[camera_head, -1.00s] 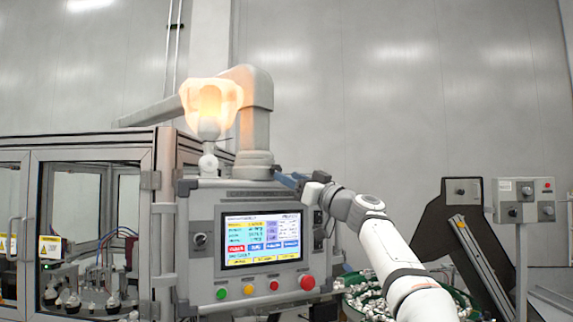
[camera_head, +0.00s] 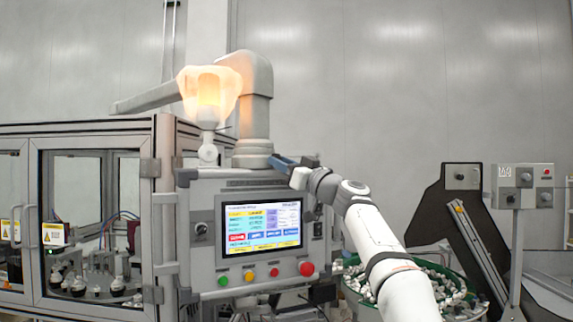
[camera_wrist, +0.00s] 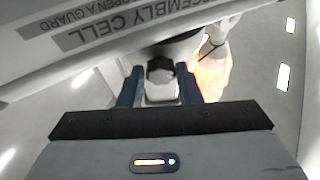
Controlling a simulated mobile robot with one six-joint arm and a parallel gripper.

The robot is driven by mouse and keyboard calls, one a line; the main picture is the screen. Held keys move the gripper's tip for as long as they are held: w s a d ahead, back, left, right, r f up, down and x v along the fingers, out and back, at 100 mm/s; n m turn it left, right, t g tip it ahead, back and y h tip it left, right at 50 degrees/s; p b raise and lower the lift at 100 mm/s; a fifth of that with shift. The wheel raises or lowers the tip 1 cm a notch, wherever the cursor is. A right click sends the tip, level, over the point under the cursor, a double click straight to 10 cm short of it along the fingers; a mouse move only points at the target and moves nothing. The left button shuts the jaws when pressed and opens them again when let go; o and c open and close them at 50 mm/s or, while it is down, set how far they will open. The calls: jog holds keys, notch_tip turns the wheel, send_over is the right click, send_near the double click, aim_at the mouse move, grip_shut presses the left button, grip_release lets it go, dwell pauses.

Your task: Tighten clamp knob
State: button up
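My gripper (camera_head: 272,160) has blue fingers and reaches from the right to the grey support column (camera_head: 253,147) on top of the control panel. In the wrist view my gripper (camera_wrist: 159,69) is open, its two fingers spread apart. Between them sits a small dark knob-like part (camera_wrist: 160,67) with a pale block (camera_wrist: 161,91) in front of it; it seems to be the clamp knob. I cannot tell whether the fingers touch it. In the head view the knob is hidden or too small to make out.
The control panel (camera_head: 210,262) with a lit screen (camera_head: 262,225) stands just below my gripper. A glowing lamp (camera_head: 209,95) is left of the column. A glazed cell (camera_head: 30,145) is at left, a green bowl of parts (camera_head: 470,300) and a conveyor (camera_head: 462,215) at right.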

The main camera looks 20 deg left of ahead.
jog(key=c, duration=0.4)
jog(key=shift+s+r+m+t+h+b, duration=0.1)
jog(key=shift+m+t+h+b, duration=0.6)
jog(key=shift+m, duration=1.1)
jog(key=shift+s+m+t+h+b, duration=0.1)
jog(key=shift+m+t+h+b, duration=0.2)
jog(key=shift+m+t, duration=1.15)
jog(key=shift+c, duration=0.2)
jog(key=shift+m+g, duration=0.35)
jog(key=o, duration=0.9)
jog(key=shift+w, duration=0.15)
jog(key=shift+o, duration=0.4)
